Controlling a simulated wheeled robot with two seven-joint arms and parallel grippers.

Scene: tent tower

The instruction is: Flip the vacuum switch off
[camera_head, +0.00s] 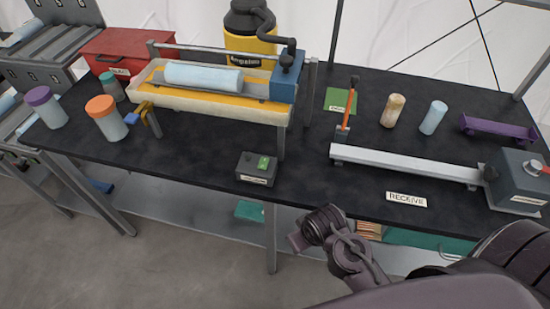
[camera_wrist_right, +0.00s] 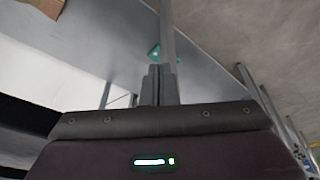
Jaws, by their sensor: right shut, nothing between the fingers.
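A small dark switch box (camera_head: 257,170) with a green switch and a pale label sits near the front edge of the black table, left of centre. Its label is too small to read, and I cannot tell the switch's position for sure. My right arm comes in from the lower right in the head view, with its end in front of the table edge, apart from the box. In the right wrist view my right gripper (camera_wrist_right: 160,72) is shut and empty, with the lower shelf beyond it. The switch box does not show there. My left gripper is not in view.
A tray machine (camera_head: 190,108) with a blue roll stands behind the box, with a yellow canister (camera_head: 250,42) behind it. Lidded jars (camera_head: 107,118) stand at left. A grey rail (camera_head: 405,166) and a motor box (camera_head: 519,178) lie at right. Table around the switch box is clear.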

